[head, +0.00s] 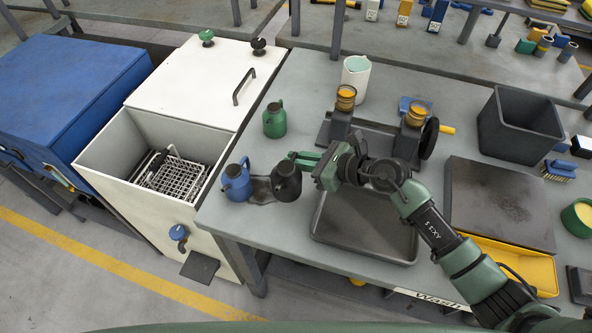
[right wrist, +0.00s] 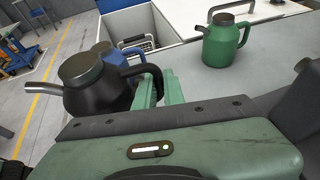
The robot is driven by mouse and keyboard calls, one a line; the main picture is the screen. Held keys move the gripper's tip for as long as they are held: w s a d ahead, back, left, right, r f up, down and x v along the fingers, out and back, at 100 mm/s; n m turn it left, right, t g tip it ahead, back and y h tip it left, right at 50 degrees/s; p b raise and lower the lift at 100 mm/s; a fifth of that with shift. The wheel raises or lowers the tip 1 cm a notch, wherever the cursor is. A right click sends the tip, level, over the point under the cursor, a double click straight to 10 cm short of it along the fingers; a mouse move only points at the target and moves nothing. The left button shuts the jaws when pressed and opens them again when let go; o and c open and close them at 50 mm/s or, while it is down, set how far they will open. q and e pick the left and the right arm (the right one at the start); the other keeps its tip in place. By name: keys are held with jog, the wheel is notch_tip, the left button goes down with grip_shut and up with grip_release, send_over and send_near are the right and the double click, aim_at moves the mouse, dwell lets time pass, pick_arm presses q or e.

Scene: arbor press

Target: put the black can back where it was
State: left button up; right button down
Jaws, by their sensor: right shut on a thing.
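The black can (head: 287,182) is at the left edge of the grey table (head: 300,90), beside the blue can (head: 236,182). My right gripper (head: 303,158) is shut on the black can's handle, reaching in from the right. In the right wrist view the black can (right wrist: 95,98) looks upright, its spout to the left and its handle at my green fingers (right wrist: 156,88). The blue can (right wrist: 108,50) is partly hidden behind it there. I cannot tell whether the black can touches the table. A dark patch (head: 262,188) shows between the two cans. My left gripper is not in view.
A green can (head: 274,120) stands farther back; it also shows in the right wrist view (right wrist: 226,44). A grey tray (head: 330,222) and a press-like fixture (head: 372,140) lie near my right arm. A white open bin (head: 118,160) with a wire rack stands left of the table.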

jog(key=shift+w+f, duration=0.1)
jog(key=shift+f, duration=2.5)
jog(key=shift+f+b, duration=0.2)
jog(key=shift+b, duration=0.15)
jog(key=c, duration=1.5)
grip_release()
jog(key=shift+r, duration=0.1)
